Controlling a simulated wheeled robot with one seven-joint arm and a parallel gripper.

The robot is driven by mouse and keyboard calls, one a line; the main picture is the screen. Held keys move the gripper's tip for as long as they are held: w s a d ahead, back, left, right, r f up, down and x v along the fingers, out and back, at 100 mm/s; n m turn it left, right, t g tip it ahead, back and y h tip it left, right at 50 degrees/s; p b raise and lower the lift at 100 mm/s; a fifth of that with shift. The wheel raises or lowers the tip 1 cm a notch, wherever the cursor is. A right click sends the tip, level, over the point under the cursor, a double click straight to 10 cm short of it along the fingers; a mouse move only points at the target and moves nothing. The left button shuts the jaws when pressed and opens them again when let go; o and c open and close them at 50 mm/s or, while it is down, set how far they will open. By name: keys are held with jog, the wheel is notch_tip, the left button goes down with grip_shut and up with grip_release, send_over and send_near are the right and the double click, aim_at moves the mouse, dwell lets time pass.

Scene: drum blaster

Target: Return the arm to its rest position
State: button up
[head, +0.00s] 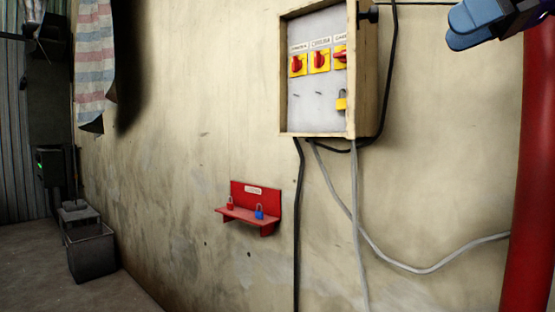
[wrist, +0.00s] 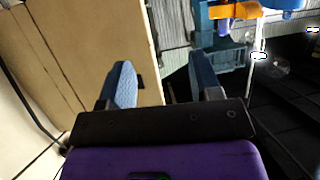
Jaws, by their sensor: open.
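My gripper shows at the top right corner of the head view, where a blue fingertip (head: 474,22) is visible and the rest is cut off by the frame. In the wrist view my gripper (wrist: 160,85) has its two blue fingers spread apart with nothing between them. The side of a wooden box fills the left of the wrist view, beyond the left finger. Whether the finger touches it I cannot tell, but in the head view the gripper hangs in the air right of the box.
The wooden switch box (head: 350,100) on the wall has red-and-yellow switches and a yellow padlock (head: 341,102). A red shelf (head: 264,222) below holds a red padlock (head: 230,203) and a blue padlock (head: 259,212). A red pipe (head: 530,180) stands at right. Cables hang below the box.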

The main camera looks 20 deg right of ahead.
jog(key=w+a+f+m+g+h, duration=0.1)
jog(key=w+a+f+m+h, duration=0.2)
jog(key=f, duration=0.5)
jog(key=w+a+f+g+h, duration=0.2)
jog(key=a+f, duration=0.3)
jog(key=f, duration=0.4)
notch_tip(320, 180, down, 17)
jog(key=m+g+h, duration=0.2)
jog(key=m+g, duration=0.1)
jog(key=shift+w+a+m+h, duration=0.15)
jog(key=shift+w+m+h, duration=0.1)
jog(key=shift+m+h, duration=0.15)
